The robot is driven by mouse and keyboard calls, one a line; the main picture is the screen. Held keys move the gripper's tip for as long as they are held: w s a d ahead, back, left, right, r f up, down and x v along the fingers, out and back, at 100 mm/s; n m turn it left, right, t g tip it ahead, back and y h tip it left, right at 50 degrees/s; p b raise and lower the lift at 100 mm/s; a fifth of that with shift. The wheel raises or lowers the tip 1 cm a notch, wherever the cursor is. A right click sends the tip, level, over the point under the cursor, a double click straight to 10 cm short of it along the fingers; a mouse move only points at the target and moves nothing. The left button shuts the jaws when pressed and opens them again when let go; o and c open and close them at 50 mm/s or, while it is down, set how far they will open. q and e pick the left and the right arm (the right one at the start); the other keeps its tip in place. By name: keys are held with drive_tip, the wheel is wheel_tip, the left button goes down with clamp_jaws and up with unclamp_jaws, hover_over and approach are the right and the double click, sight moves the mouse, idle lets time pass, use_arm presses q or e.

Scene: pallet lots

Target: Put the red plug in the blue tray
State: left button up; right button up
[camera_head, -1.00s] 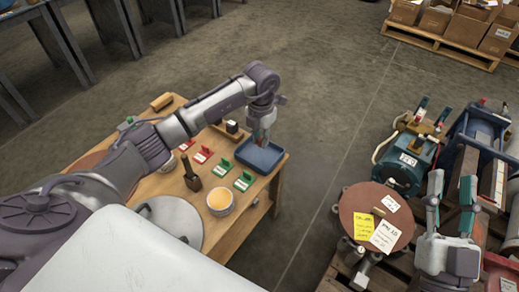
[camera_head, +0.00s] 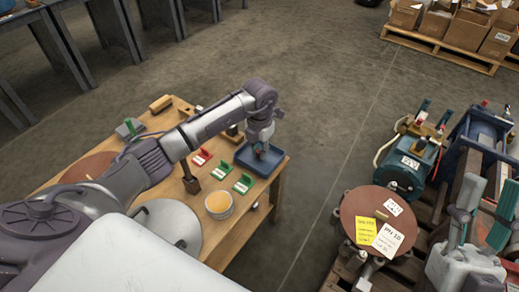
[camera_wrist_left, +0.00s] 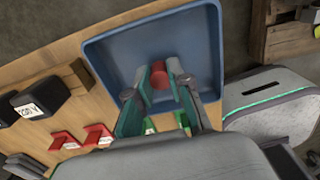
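The blue tray (camera_head: 243,162) sits on the right end of the wooden table; its raised rim and floor show in the left wrist view (camera_wrist_left: 205,48). The red plug (camera_wrist_left: 159,75) is a short red cylinder between the teal finger pads of my left gripper (camera_wrist_left: 160,84). The pads appear to touch it on both sides. In the head view my left gripper (camera_head: 260,151) points down over the inside of the tray. I cannot tell whether the plug touches the tray floor. My right gripper (camera_head: 482,212) is at the far right, fingers apart and empty.
Red and green card holders (camera_head: 222,169), a dark stamp-like block (camera_head: 190,180) and a round tin with orange contents (camera_head: 219,203) stand near the tray. A round brown plate (camera_head: 350,215) and machine parts stand to the right. Open floor lies between.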

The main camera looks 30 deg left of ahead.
use_arm(q)
drive_tip(key=o, duration=0.4)
